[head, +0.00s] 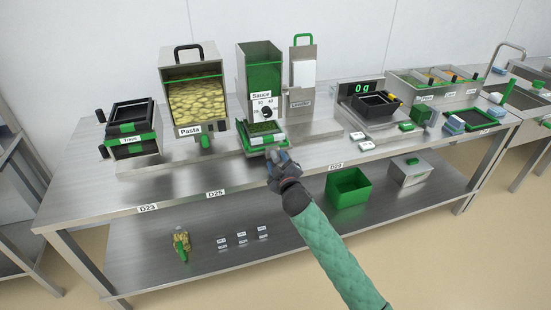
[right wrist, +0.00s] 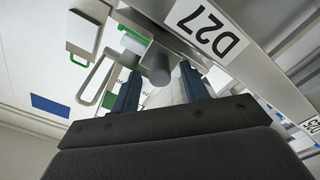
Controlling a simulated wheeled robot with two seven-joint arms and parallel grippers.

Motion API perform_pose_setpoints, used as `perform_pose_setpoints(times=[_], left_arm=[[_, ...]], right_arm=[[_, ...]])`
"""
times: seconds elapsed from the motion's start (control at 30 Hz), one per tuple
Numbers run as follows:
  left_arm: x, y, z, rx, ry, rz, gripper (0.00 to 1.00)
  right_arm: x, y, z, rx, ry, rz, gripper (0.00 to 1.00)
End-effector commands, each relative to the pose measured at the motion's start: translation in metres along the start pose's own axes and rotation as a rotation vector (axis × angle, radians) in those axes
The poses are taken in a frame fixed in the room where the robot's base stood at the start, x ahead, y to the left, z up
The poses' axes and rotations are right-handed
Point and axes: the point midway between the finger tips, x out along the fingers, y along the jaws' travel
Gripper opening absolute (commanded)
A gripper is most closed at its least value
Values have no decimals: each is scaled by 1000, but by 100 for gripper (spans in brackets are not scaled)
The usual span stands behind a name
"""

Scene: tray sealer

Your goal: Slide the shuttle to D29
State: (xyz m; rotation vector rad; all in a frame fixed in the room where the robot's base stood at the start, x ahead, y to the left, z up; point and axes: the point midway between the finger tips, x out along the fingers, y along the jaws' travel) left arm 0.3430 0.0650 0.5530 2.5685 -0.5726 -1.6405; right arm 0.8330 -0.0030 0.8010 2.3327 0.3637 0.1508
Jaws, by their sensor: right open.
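The shuttle (head: 256,147) stands at the table's front edge below the sauce dispenser, with a tray of green contents on it. The D29 label (head: 335,167) is on the front edge, to the right of the shuttle. My right gripper (head: 277,163) is at the shuttle's front right and hides part of that edge. In the right wrist view my gripper (right wrist: 160,70) is open, its two fingers on either side of a grey round knob (right wrist: 156,62). Whether they touch it I cannot tell. The D27 label (right wrist: 207,27) is beside them. My left gripper is not in view.
Labels D23 (head: 147,208) and D25 (head: 215,194) lie further left on the edge. The pasta dispenser (head: 190,132) and sauce dispenser (head: 259,80) stand behind. A scale (head: 360,88) and small white-and-black items (head: 358,137) are to the right. A green bin (head: 348,190) is below.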

Motion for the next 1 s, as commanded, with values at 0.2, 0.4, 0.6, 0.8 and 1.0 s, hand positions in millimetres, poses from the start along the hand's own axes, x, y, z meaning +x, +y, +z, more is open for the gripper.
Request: perform_pose_setpoints(times=[0.2,0.4,0.6,0.8,1.0], left_arm=[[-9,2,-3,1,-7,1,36],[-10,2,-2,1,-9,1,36],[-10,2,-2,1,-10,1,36],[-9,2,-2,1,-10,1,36],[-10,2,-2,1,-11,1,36]], right_arm=[[17,0,0,0,1,0,45],[20,0,0,0,0,0,45],[19,0,0,0,0,0,28],[19,0,0,0,0,0,0],[19,2,2,0,0,0,0]])
